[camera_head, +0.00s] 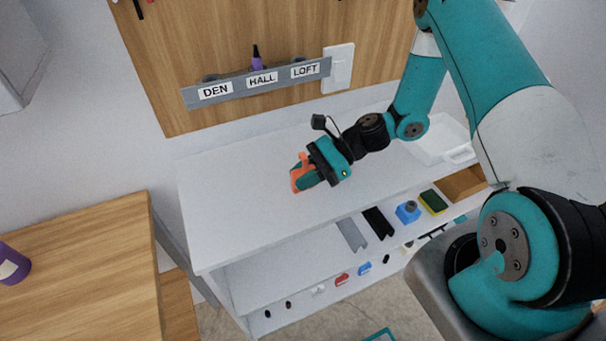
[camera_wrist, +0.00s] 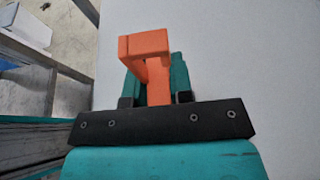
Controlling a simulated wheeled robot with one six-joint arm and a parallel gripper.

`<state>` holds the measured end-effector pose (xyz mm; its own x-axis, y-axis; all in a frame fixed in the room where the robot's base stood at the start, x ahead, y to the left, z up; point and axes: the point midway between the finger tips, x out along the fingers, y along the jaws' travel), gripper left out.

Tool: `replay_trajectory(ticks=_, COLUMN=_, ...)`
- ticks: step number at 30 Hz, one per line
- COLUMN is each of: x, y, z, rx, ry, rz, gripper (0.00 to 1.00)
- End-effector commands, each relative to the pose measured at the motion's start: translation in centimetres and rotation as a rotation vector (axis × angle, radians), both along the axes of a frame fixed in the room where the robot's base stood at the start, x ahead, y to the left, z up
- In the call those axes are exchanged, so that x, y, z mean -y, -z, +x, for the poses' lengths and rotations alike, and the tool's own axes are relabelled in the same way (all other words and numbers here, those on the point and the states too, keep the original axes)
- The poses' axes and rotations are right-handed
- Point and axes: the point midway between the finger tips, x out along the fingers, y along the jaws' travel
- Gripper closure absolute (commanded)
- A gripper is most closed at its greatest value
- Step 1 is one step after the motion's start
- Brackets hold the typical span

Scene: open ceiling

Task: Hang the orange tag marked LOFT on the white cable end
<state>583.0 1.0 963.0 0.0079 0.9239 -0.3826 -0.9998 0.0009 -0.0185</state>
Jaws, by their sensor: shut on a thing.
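An orange tag (camera_head: 299,173) is held in my gripper (camera_head: 310,176) above the white worktop. It also shows in the wrist view (camera_wrist: 146,46), upright between the two teal fingers of my gripper (camera_wrist: 154,82). My gripper is shut on it. No lettering on the tag is readable. A grey rail (camera_head: 238,84) on the wooden wall panel bears white labels DEN, HALL and LOFT (camera_head: 305,70). A small grey part (camera_head: 298,61) shows above LOFT, mostly hidden by the rail. I cannot make out a white cable end.
The white worktop (camera_head: 235,190) is clear on its left. A white tray (camera_head: 435,145) stands at the right. A blue item (camera_head: 408,212) and a yellow-green sponge (camera_head: 433,202) lie at the front right. A wooden table (camera_head: 90,260) with a purple object (camera_head: 12,265) is at left.

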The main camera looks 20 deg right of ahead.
Motion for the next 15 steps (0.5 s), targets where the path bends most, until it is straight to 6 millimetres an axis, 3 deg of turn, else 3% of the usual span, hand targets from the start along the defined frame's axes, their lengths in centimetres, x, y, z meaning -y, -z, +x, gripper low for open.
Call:
replay_trajectory(ticks=1, x=0.00, y=0.29, z=0.00, rx=-0.001, ry=0.000, rz=0.000, gripper=1.00)
replay_trajectory(ticks=2, x=0.00, y=0.23, z=-0.01, rx=-0.001, ry=0.000, rz=0.000, gripper=0.74)
replay_trajectory(ticks=5, x=0.01, y=0.18, z=0.00, rx=0.000, ry=0.000, rz=0.000, gripper=0.53)
replay_trajectory(ticks=15, x=0.08, y=-0.35, z=0.03, rx=0.000, ry=0.001, rz=0.000, gripper=0.53)
